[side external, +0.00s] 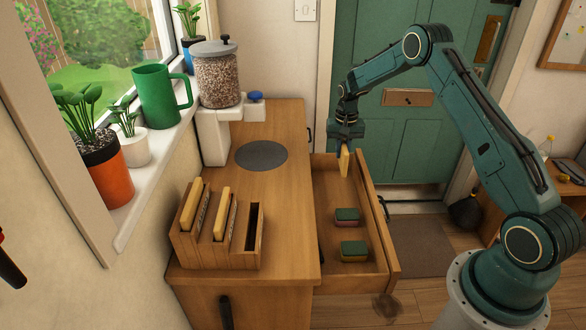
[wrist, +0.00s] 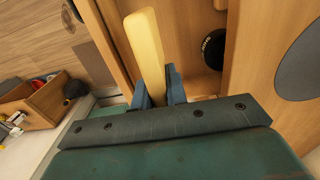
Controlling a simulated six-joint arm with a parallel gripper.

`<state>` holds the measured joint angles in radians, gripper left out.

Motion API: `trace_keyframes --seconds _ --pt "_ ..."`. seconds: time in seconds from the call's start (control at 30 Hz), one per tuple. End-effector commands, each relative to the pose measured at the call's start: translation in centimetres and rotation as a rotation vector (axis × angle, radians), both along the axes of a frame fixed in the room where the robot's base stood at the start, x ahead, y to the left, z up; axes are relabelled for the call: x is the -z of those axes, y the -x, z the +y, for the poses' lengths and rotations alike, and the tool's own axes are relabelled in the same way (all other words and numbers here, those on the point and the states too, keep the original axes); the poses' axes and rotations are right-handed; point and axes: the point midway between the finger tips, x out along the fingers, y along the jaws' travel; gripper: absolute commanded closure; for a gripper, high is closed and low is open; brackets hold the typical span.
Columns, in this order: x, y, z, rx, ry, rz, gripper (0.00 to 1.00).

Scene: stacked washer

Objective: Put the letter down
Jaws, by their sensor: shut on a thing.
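My gripper (side external: 346,143) is shut on a pale yellow letter (side external: 344,162), a thin upright slab. The letter hangs down from the fingers over the far part of the open drawer (side external: 383,236). I cannot tell whether its lower end touches the drawer floor. In the wrist view the letter (wrist: 147,45) sticks out from between the blue fingertips (wrist: 158,88). A wooden letter rack (side external: 215,256) stands on the near end of the cabinet top, away from my gripper. Two yellow letters stand in its left and middle slots; its right slot (side external: 252,228) looks empty.
A dark round thing (wrist: 209,50) shows in the wrist view. A grey disc (side external: 262,155) lies on the otherwise clear middle cabinet top, near a dispenser (side external: 217,80).

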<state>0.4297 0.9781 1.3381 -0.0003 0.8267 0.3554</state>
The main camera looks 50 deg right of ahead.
Motion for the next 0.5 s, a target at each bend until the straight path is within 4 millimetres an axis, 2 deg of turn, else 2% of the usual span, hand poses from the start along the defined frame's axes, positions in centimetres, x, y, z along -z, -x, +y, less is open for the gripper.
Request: trace_keyframes --seconds 0.1,0.3,0.5 --pt "2.4 0.1 0.0 0.0 -0.001 0.003 1.0" --pt "5.8 0.0 0.0 0.0 -0.001 0.001 1.0" --pt "7.3 0.0 0.0 0.0 0.0 -0.001 1.0"
